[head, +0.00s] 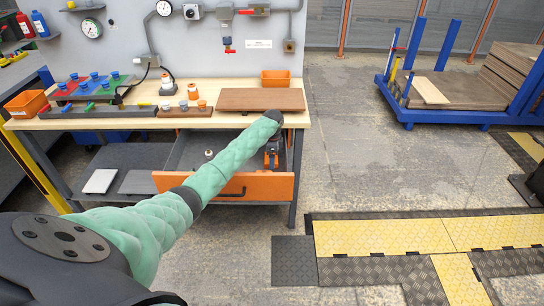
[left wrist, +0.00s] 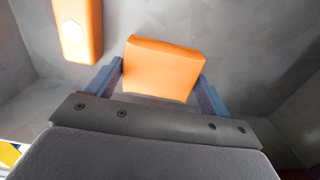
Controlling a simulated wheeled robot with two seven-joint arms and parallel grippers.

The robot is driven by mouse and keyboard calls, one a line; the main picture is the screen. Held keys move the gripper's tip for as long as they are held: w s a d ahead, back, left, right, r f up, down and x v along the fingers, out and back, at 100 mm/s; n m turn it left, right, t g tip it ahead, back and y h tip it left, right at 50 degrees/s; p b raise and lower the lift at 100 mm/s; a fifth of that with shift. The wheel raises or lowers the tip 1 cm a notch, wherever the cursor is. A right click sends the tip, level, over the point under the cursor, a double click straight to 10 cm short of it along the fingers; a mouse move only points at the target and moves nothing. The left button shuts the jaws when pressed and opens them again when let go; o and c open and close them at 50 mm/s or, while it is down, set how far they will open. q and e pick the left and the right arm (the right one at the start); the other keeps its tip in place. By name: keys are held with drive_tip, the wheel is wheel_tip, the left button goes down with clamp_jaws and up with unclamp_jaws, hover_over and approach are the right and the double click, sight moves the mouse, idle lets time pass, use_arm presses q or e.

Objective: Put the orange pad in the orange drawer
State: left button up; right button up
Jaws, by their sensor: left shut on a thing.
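The orange drawer (head: 225,187) stands pulled out below the workbench, and its grey inside is open from above. My left gripper (head: 271,160) points down at the drawer's right part in the head view. In the left wrist view, my left gripper (left wrist: 160,78) is shut on the orange pad (left wrist: 162,66), with a blue finger on each side of it. Grey surfaces like the drawer's inside lie beyond the pad; I cannot tell whether it touches the floor. My right gripper is not in view.
An orange block with a pale hexagon (left wrist: 78,28) lies beside the pad in the left wrist view. A small round item (head: 209,154) is in the drawer. The workbench (head: 225,122) overhangs the drawer's back and carries a brown board (head: 245,99) and an orange bin (head: 275,78).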

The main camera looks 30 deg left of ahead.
use_arm(q)
drive_tip(key=o, duration=0.9)
drive_tip(key=shift+f, duration=0.1)
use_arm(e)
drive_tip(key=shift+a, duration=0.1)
use_arm(q)
drive_tip(key=shift+r, duration=0.35)
wheel_tip(320, 180, up, 12)
drive_tip(key=shift+d+f+b, duration=0.1)
drive_tip(key=shift+f+b, duration=0.1)
drive_tip(key=shift+b, duration=1)
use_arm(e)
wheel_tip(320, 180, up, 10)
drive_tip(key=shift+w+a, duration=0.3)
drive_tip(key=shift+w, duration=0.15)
use_arm(q)
drive_tip(key=shift+w, duration=0.1)
